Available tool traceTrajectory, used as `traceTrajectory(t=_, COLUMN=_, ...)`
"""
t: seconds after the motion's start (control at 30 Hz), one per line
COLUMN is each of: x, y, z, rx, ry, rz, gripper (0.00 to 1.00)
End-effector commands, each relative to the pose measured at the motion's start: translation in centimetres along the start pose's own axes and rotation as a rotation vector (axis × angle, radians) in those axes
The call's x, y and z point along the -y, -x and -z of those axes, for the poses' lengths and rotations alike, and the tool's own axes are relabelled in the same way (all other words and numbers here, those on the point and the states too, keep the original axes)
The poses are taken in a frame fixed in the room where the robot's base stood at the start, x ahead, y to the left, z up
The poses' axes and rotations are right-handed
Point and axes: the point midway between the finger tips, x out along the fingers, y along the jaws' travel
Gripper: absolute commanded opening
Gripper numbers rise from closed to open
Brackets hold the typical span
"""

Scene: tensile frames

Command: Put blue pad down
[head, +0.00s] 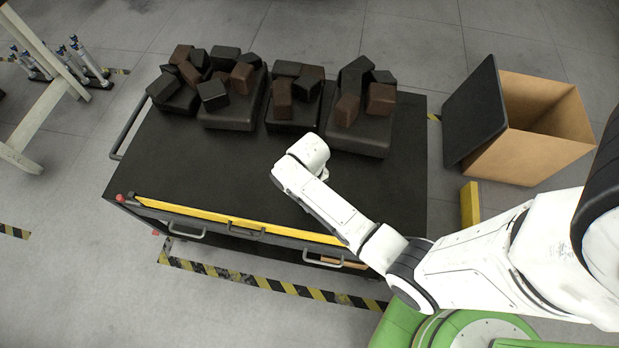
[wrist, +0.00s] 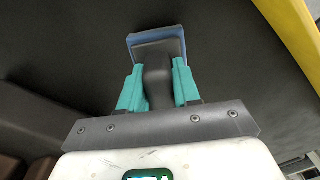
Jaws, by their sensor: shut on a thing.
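My gripper (wrist: 158,76) has teal fingers and is shut on the blue pad (wrist: 156,33) in the wrist view. The pad shows a blue rim around a dark grey block-like part, which lies between the fingers. Dark surface lies behind the pad; I cannot tell whether the pad touches it. In the head view, my white arm reaches over the black cart top (head: 190,165), and its wrist hides the fingers and the pad.
Dark foam slabs (head: 228,115) with several small brown and black blocks line the cart's far side. The cart top's left and front are clear. A yellow strip (head: 240,222) edges the near side. An open cardboard box (head: 530,150) stands at right, a dark panel (head: 473,115) against it.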

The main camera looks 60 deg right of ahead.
Motion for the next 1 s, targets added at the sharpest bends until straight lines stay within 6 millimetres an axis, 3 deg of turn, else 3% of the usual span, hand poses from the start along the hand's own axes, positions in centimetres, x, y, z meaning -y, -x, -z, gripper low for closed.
traceTrajectory(t=0.1, x=-0.01, y=-1.07, z=0.05, rx=-0.001, ry=0.0, rz=0.0, gripper=0.03)
traceTrajectory(t=0.5, x=-0.03, y=-1.55, z=0.01, rx=-0.001, ry=0.0, rz=0.0, gripper=0.03)
traceTrajectory(t=0.53, x=-0.03, y=-1.45, z=0.0, rx=-0.001, ry=0.0, rz=0.0, gripper=0.35)
traceTrajectory(t=0.77, x=-0.04, y=-1.43, z=0.0, rx=-0.001, ry=0.0, rz=0.0, gripper=0.57)
traceTrajectory(t=1.0, x=-0.04, y=-1.35, z=0.0, rx=-0.001, ry=0.0, rz=0.0, gripper=0.57)
